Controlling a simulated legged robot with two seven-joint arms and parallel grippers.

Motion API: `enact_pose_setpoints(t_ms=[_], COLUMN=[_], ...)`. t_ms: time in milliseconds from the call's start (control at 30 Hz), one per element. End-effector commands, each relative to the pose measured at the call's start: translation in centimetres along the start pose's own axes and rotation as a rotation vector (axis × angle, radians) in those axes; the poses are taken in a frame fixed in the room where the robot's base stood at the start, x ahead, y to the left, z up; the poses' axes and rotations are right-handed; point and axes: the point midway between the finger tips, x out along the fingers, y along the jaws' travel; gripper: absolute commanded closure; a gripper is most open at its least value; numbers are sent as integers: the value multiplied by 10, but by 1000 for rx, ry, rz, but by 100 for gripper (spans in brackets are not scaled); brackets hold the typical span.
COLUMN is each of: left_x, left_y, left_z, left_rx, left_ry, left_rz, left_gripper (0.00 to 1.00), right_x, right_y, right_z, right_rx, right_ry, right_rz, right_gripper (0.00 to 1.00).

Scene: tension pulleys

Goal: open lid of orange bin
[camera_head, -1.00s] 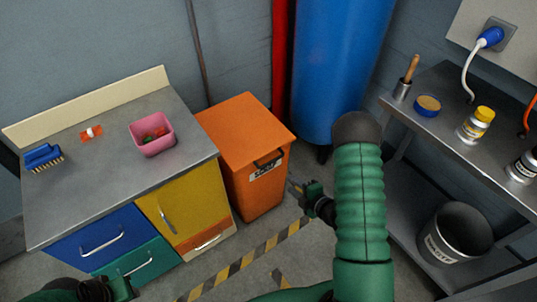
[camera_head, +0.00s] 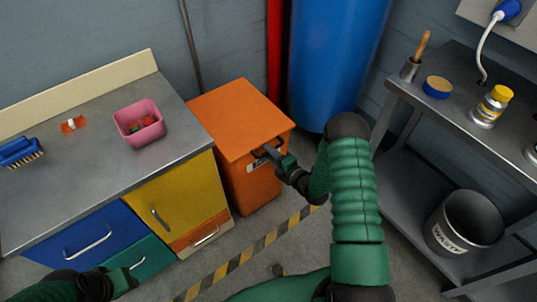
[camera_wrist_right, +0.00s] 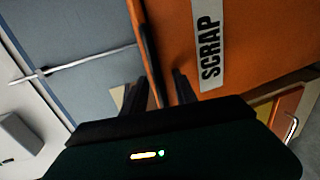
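The orange bin (camera_head: 252,185) stands on the floor right of the workbench, its orange lid (camera_head: 235,112) lying shut on top. Its front carries a white SCRAP label, which shows in the right wrist view (camera_wrist_right: 210,45). My right gripper (camera_head: 272,154) is at the front edge of the lid, where the dark handle is, and partly hides handle and label. In the right wrist view its two fingers (camera_wrist_right: 158,92) are apart, with a dark bar, apparently the handle (camera_wrist_right: 148,55), between them. My left gripper (camera_head: 118,283) is low at the left; its fingers are unclear.
The workbench (camera_head: 185,105) with a pink tub (camera_head: 139,124) and a blue brush (camera_head: 18,152) stands left of the bin. A blue tank (camera_head: 335,60) is behind it at right. A metal shelf (camera_head: 410,95) and a waste bucket (camera_head: 465,222) are at the right.

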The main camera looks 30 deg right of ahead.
Motion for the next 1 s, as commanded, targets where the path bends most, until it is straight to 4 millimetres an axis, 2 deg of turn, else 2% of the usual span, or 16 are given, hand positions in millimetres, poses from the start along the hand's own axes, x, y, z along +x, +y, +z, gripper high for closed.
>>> enact_pose_setpoints(t_ms=[133,367,633,1000], left_x=[4,3,3,3], left_y=[0,0,0,0], left_z=[1,1,1,1], left_rx=[0,0,0,0], left_ry=[0,0,0,0], left_rz=[0,0,0,0], left_gripper=[64,64,64,64], right_x=[13,14,14,13], right_y=[0,0,0,-2], right_z=[0,0,0,0], right_rx=[1,2,2,3], right_ry=[-1,-1,0,1], right_rz=[0,0,-1,-4], right_gripper=[66,66,98,100])
